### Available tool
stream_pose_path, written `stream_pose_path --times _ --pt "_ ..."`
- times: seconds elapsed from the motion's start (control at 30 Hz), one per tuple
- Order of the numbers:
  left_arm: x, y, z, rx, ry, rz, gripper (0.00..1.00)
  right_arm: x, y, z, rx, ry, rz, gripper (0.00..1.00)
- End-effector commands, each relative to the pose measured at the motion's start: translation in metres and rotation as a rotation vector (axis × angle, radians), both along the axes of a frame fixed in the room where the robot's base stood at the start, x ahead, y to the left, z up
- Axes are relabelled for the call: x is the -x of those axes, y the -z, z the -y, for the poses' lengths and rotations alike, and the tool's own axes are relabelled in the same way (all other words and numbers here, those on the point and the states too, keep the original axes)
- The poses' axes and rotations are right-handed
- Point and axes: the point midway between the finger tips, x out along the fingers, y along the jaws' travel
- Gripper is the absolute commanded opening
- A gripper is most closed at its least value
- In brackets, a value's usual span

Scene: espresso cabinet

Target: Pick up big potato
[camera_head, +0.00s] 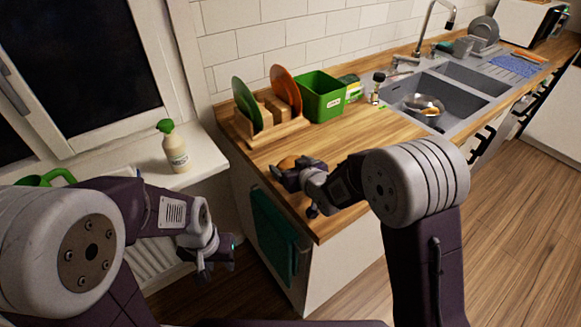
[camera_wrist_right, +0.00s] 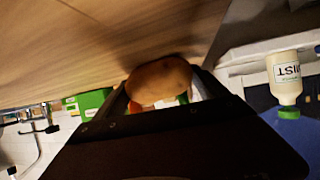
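The big potato (camera_head: 287,163) is on the wooden counter near its left end, partly hidden behind my right gripper (camera_head: 296,174). In the right wrist view the brown potato (camera_wrist_right: 158,80) lies between the two fingers of this gripper (camera_wrist_right: 160,84) and fills nearly the whole gap. I cannot tell whether the fingers press on it or only stand beside it. My left gripper (camera_head: 214,262) hangs low in front of the window sill, away from the counter, with nothing seen in it. Its fingers are too small and dark to judge.
A wooden rack (camera_head: 268,127) with a green and an orange plate stands behind the potato, beside a green box (camera_head: 320,97). A soap bottle (camera_head: 175,150) stands on the sill. The sink (camera_head: 440,92) is farther right. A teal towel (camera_head: 275,232) hangs on the counter's side.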

Motion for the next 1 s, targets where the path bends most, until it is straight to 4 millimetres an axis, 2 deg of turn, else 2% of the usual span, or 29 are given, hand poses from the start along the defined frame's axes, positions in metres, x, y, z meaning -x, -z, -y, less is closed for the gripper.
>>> stream_pose_path --times 0.03,0.1,0.33,0.43,0.57,0.67,0.77,1.0 --pt "0.0 0.0 0.0 0.0 0.0 0.0 0.36 0.0 0.0 0.0 0.0 0.0 0.0 0.56" --pt "0.0 0.0 0.0 0.0 0.0 0.0 0.36 0.0 0.0 0.0 0.0 0.0 0.0 0.36" --pt "0.0 0.0 0.0 0.0 0.0 0.0 0.36 0.0 -0.001 0.0 0.0 0.0 0.001 0.36" --pt "0.0 -0.002 0.0 0.0 0.0 0.0 0.36 0.0 -0.007 0.0 0.0 0.0 0.001 0.36" --pt "0.0 -0.005 0.0 0.0 0.0 0.0 0.36 0.0 -0.026 0.0 0.0 -0.001 0.004 0.36" --pt "0.0 -0.009 0.0 0.0 0.0 0.0 0.36 0.0 -0.047 0.0 -0.002 0.0 0.006 0.36" --pt "0.0 -0.014 0.0 0.0 0.0 0.0 0.36 -0.018 -0.058 0.017 0.0 0.005 0.005 0.36" --pt "0.0 -0.047 0.0 0.0 0.0 0.0 0.36 -0.059 -0.096 0.056 0.002 0.005 0.002 0.36"
